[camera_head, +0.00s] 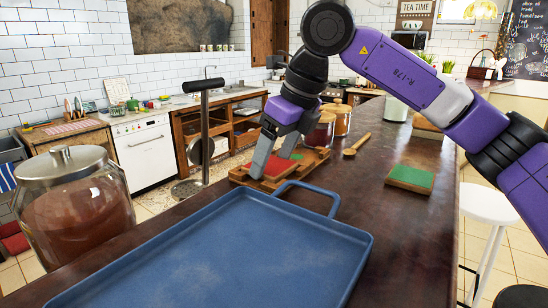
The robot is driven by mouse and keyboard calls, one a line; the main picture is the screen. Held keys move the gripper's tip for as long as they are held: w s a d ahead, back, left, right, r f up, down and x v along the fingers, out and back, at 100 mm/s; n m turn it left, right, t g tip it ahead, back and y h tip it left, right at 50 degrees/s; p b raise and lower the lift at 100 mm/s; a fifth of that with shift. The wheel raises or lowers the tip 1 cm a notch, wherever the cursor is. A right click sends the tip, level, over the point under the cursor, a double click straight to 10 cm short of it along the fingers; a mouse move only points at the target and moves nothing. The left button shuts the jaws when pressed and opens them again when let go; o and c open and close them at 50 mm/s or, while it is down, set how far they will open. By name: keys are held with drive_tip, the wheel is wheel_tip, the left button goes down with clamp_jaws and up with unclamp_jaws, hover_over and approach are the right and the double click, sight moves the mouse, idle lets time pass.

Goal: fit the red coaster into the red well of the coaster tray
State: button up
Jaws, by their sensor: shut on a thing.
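My gripper (271,166) reaches down over the wooden coaster tray (306,168) beyond the blue tray. Its grey fingers are shut on the red coaster (277,168), which shows as a red patch between and beside them. The coaster is at or just above the tray's near left part. The fingers and the small size of the view hide whether it sits inside the red well. A green patch (297,157) shows on the tray behind the right finger.
A blue tray (225,250) with a raised handle fills the near counter. A glass jar (75,205) and a dark post (204,130) stand left. Jars (341,120) stand behind the coaster tray. A wooden spoon (356,146) and green-topped wooden block (411,177) lie right.

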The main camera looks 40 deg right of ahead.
drive_tip(key=shift+f, duration=0.25)
drive_tip(key=shift+f, duration=0.2)
drive_tip(key=o, duration=1.3)
drive_tip(key=shift+r, duration=0.1)
drive_tip(key=shift+r, duration=0.15)
drive_tip(key=shift+b+v, duration=0.35)
drive_tip(key=shift+v, duration=5.65)
